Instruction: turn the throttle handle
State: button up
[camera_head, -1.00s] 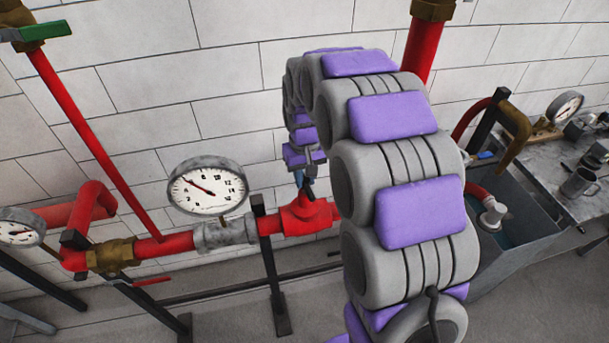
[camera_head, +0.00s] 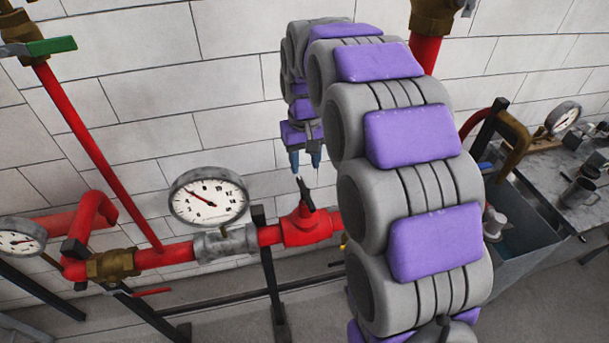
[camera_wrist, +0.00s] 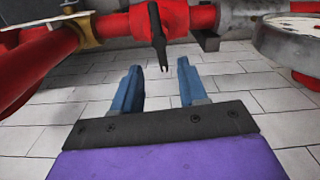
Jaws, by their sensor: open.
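The throttle handle (camera_head: 306,194) is a short dark lever on top of the red valve body (camera_head: 307,229) in the pipe. In the head view it tilts up and slightly left. My gripper (camera_head: 305,163) is open just above it, its two blue fingers pointing down and apart. In the wrist view the handle (camera_wrist: 158,38) points toward the gap between the open fingers of my gripper (camera_wrist: 159,70). Its forked tip lies between the finger lines, and neither finger appears to touch it. Nothing is held.
A round gauge (camera_head: 208,196) stands on the pipe left of the valve. A green-handled valve (camera_head: 50,46) is at upper left, and a red lever (camera_head: 153,291) at lower left. A grey tank (camera_head: 520,235) and a bench with a mug (camera_head: 580,192) are at right.

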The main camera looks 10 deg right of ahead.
notch_tip(320, 180, up, 8)
jog(key=shift+f, duration=0.1)
dwell(0.5)
jog(key=s+f+b, duration=0.2)
jog(key=s+f, duration=0.3)
jog(key=s, duration=0.6)
jog(key=s+f+g+b, duration=0.1)
jog(key=s+f, duration=0.5)
jog(key=s, duration=0.6)
jog(key=s+f+m+b, duration=0.1)
jog(key=s+f+b, duration=0.2)
jog(key=s, duration=0.9)
notch_tip(320, 180, down, 3)
jog(key=shift+r+g, duration=0.1)
jog(key=shift+g, duration=0.3)
jog(key=shift+d, duration=0.1)
